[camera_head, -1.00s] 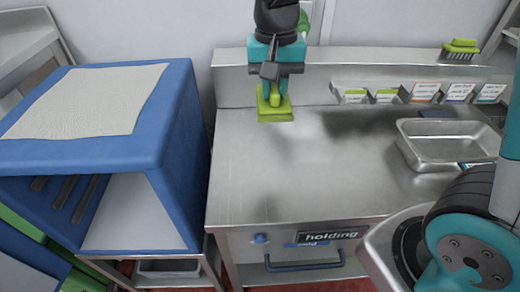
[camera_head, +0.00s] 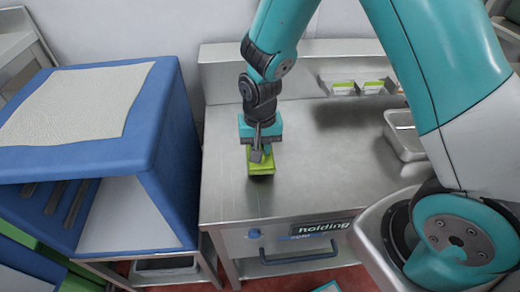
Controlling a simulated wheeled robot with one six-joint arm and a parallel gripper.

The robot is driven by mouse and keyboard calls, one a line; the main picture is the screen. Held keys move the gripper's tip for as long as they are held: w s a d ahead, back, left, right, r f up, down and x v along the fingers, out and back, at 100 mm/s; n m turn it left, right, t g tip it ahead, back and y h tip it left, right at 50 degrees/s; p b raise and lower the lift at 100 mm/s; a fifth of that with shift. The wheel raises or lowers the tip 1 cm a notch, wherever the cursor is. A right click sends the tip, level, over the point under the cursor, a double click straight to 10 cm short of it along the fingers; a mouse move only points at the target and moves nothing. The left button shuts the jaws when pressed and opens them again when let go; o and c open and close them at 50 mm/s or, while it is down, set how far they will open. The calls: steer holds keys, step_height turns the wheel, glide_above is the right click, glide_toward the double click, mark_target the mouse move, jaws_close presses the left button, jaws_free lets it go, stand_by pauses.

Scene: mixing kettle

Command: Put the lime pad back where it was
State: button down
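The lime pad (camera_head: 261,166) is a small flat lime block with a raised grip on top. My gripper (camera_head: 257,152) is shut on the pad's grip, with the teal gripper body right above it. The pad is low over the left part of the steel worktop (camera_head: 225,185), with a dark shadow close under it. I cannot tell whether it touches the surface. The gripper hides part of the pad's top.
A blue box cabinet (camera_head: 165,130) with a pale cloth (camera_head: 75,100) on top stands to the left. Small lime-labelled containers (camera_head: 343,88) line the worktop's back ledge. A steel tray (camera_head: 400,140) lies at the right, partly behind my arm. The worktop's middle is clear.

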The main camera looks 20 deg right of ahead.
steer(key=shift+f, duration=0.85)
steer(key=shift+f, duration=0.2)
steer(key=c, duration=1.1)
jaws_free()
steer(key=shift+o, duration=0.2)
steer(key=shift+r, duration=0.15)
step_height(320, 180, up, 12)
steer(key=shift+f+b, duration=0.1)
steer(key=shift+b, duration=0.65)
steer(key=s+a+r+n+y, duration=0.2)
steer(key=s+r+n, duration=0.3)
steer(key=s, duration=0.4)
steer(key=s+a+r+n+y, duration=0.2)
steer(key=s+r+n, duration=0.3)
steer(key=s, duration=0.4)
steer(key=shift+s+a+r+n, duration=0.3)
steer(key=shift+r+n, duration=0.1)
steer(key=shift+r, duration=0.35)
